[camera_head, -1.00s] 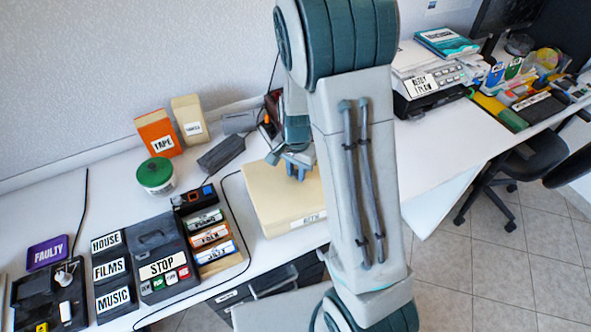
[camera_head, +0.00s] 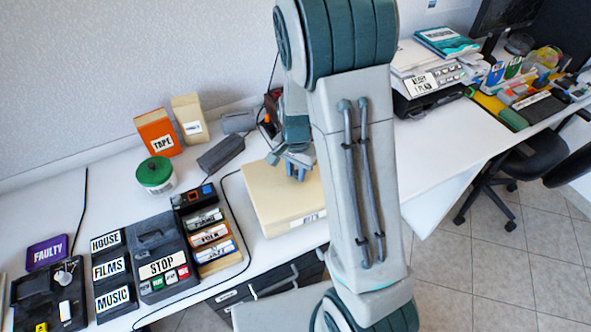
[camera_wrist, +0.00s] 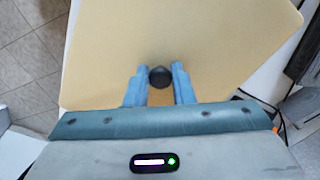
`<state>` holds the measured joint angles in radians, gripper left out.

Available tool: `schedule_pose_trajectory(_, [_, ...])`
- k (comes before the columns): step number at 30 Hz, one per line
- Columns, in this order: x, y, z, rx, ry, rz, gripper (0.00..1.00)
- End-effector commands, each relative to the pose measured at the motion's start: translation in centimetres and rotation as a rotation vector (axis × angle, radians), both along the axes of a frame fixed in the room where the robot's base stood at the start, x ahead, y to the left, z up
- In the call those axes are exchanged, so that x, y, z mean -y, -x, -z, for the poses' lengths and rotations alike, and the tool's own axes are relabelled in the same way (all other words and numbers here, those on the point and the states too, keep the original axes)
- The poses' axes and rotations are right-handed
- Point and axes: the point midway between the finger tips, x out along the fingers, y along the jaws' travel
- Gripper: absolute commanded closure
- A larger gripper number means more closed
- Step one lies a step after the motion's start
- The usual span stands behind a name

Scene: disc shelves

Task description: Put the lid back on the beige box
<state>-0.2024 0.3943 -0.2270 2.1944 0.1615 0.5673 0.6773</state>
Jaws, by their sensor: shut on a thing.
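The beige box (camera_head: 296,222) stands on the white desk near the middle of the head view, with a label on its front side. Its beige lid (camera_head: 268,192) shows on top, and it fills much of the wrist view (camera_wrist: 190,35). A round black knob (camera_wrist: 160,76) stands on the lid. My gripper (camera_wrist: 160,78) is shut on this knob, with one blue finger on each side of it. In the head view my gripper (camera_head: 298,172) is over the lid, partly hidden by my arm. The lid hides the box's inside, and I cannot tell whether it sits flush.
Left of the box is a wooden tray (camera_head: 228,262) with labelled cassettes. A green-lidded jar (camera_head: 155,175), an orange TAPE box (camera_head: 157,132) and a dark grey device (camera_head: 220,155) stand farther back.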

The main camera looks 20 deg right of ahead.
Motion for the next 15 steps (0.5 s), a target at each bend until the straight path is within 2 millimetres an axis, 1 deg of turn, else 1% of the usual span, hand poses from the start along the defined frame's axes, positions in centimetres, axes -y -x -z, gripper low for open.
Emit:
schedule_pose_trajectory(11, [0.0, -0.01, 0.03, 0.0, 0.0, 0.0, 1.0])
schedule_pose_trajectory(12, [0.0, -0.01, 0.03, 0.0, 0.0, 0.0, 0.67])
schedule_pose_trajectory(13, [0.0, -0.01, 0.03, 0.0, 0.0, 0.0, 0.59])
schedule_pose_trajectory(14, [0.0, -0.01, 0.03, 0.0, 0.0, 0.0, 0.53])
schedule_pose_trajectory(15, [0.0, -0.01, 0.03, 0.0, 0.0, 0.0, 0.53])
